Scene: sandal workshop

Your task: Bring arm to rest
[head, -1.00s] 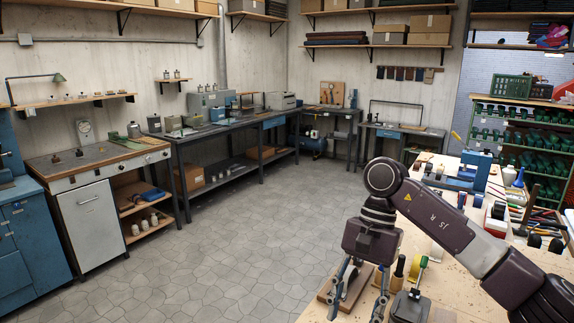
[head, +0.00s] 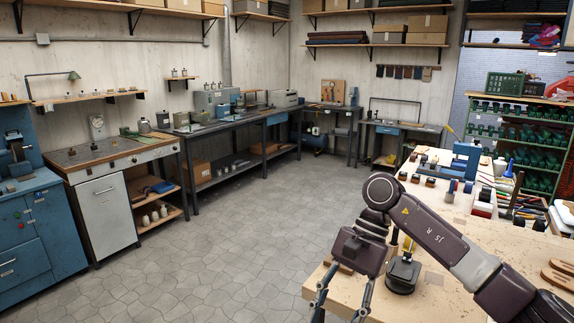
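My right arm comes in from the right, over the wooden workbench (head: 455,240). Its gripper (head: 341,308) points down at the bench's near left corner, at the bottom of the head view. The two fingers stand well apart with nothing seen between them, and their tips are at or just past the picture's lower edge. My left arm and gripper are not in view.
A black-based tool stand (head: 403,275) is on the bench just right of the gripper. Sandal sole shapes (head: 560,278) lie at the bench's right. The grey floor (head: 230,245) left of the bench is clear. A blue machine cabinet (head: 35,235) stands at far left.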

